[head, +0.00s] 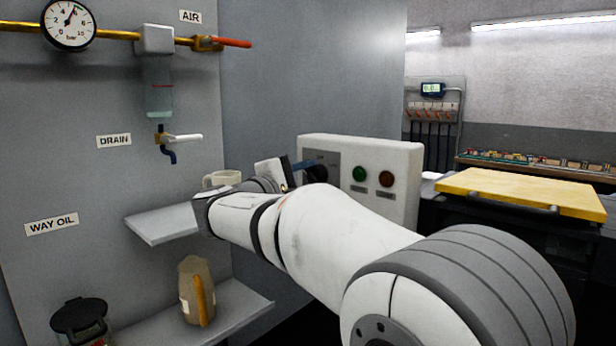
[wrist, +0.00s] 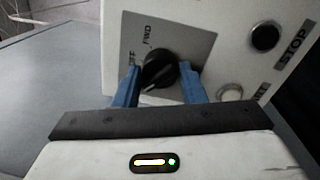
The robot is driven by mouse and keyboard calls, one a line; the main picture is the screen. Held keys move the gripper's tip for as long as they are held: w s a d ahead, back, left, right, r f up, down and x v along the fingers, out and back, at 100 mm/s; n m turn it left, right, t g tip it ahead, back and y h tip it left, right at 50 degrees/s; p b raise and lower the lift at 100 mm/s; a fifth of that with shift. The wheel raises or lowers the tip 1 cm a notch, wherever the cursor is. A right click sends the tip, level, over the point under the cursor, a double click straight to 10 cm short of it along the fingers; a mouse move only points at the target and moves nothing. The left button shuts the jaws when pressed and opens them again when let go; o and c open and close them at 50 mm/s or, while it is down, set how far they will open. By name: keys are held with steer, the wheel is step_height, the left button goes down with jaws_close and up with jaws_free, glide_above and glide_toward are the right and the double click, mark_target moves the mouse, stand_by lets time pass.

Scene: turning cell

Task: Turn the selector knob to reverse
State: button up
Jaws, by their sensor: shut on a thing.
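The black selector knob (wrist: 160,70) sits on a grey plate (wrist: 190,40) of the white control box in the wrist view. The words OFF and FWD are printed beside the knob; no reverse label is legible. A small pale mark shows at the knob's lower edge, but its pointing is hard to read. My gripper (wrist: 160,85) has its two blue fingers on either side of the knob, shut on it. In the head view the control box (head: 400,155) stands behind my arm, with my gripper (head: 304,166) at the dark knob, mostly hidden.
A green button (head: 359,174) and a red button (head: 386,179) sit right of the knob. A cup (head: 222,179) stands on a shelf (head: 165,224) at left. A red-handled air valve (head: 228,42) is on the wall. A yellow-topped bench (head: 520,190) is at right.

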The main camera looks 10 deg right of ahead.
steer(key=shift+f, duration=0.1)
steer(key=o, duration=1)
steer(key=v, duration=0.7)
steer(key=shift+s+a, duration=0.2)
steer(key=shift+a, duration=0.15)
